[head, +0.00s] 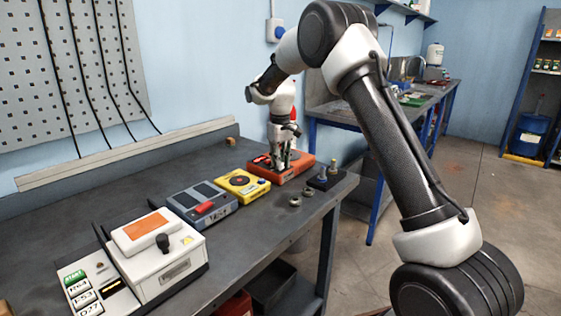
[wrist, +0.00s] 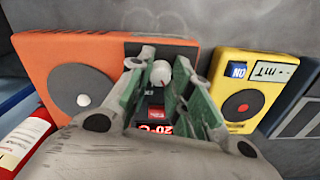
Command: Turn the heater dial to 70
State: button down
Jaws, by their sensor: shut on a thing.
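The orange-red heater (head: 300,163) stands near the far end of the bench. In the wrist view its orange body (wrist: 115,60) has a dark round plate with a white spot at the left. My gripper (wrist: 160,75) points down at the heater's dark panel, with its green-padded fingers on either side of the pale round heater dial (wrist: 161,72), and is shut on it. A red display (wrist: 157,129) shows between the fingers; its digits are partly hidden, so I cannot read the setting surely. In the head view my gripper (head: 281,158) is over the heater and hides the dial.
A yellow device (head: 242,185) with a dark disc sits next to the heater, also in the wrist view (wrist: 252,90). A grey device (head: 202,205) and a white box (head: 165,265) stand nearer. A dark block with posts (head: 325,181) and metal rings lie at the bench's right edge.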

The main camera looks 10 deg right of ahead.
jog(key=n, duration=0.7)
dwell(0.6)
jog(key=c, duration=1.3)
grip_release()
jog(key=shift+o, duration=0.2)
notch_tip(320, 180, up, 12)
